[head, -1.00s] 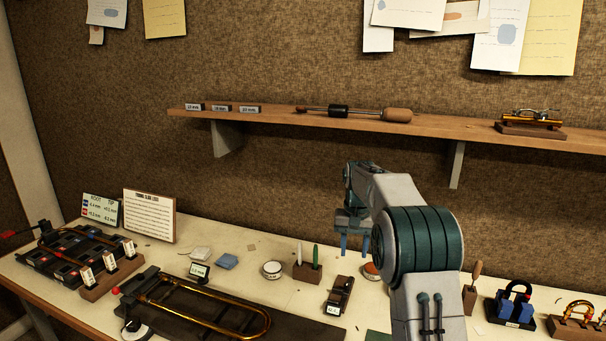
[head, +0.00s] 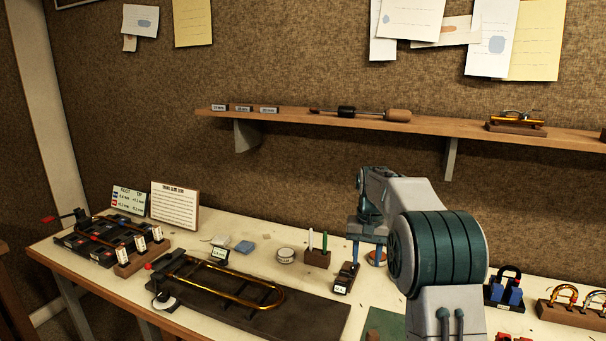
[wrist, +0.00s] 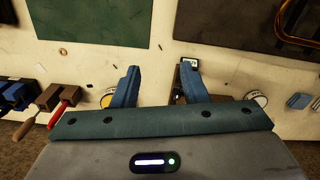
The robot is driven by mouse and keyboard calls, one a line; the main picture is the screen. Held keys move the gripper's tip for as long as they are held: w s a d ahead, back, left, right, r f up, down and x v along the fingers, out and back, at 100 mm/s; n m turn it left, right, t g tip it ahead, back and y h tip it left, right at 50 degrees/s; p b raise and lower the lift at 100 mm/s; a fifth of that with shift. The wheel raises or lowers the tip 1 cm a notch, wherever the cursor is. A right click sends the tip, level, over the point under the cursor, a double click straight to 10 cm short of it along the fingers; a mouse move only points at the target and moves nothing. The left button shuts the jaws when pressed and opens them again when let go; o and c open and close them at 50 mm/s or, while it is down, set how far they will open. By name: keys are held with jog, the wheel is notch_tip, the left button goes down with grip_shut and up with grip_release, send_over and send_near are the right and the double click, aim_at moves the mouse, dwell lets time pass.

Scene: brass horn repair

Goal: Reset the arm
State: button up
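My gripper (head: 364,248) hangs at the end of my bent arm, pointing down over the workbench (head: 232,227) in the head view. In the wrist view, my gripper (wrist: 160,72) has its two blue fingers spread wide apart with nothing between them. The fingers show against the cream bench top, with small items near or beneath the tips. Part of the bench behind my arm is hidden in the head view.
A brass slide (head: 235,281) lies on a dark mat at the front. A rack of labelled parts (head: 92,240) stands at left. A shelf (head: 440,127) runs along the wall behind my arm. Mouthpiece-like loops on wooden blocks (head: 575,305) stand at right.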

jog(key=s+r+n+t, duration=0.1)
jog(key=s+r, duration=0.2)
jog(key=s, duration=1)
jog(key=s+r+n+t, duration=0.1)
jog(key=s+r, duration=0.2)
jog(key=s, duration=1.1)
jog(key=s+a+f+t, duration=0.1)
jog(key=s+f, duration=0.3)
jog(key=s, duration=0.5)
jog(key=shift+s+f, duration=0.2)
jog(key=shift+f, duration=0.2)
jog(key=shift+a, duration=0.1)
dwell(2.0)
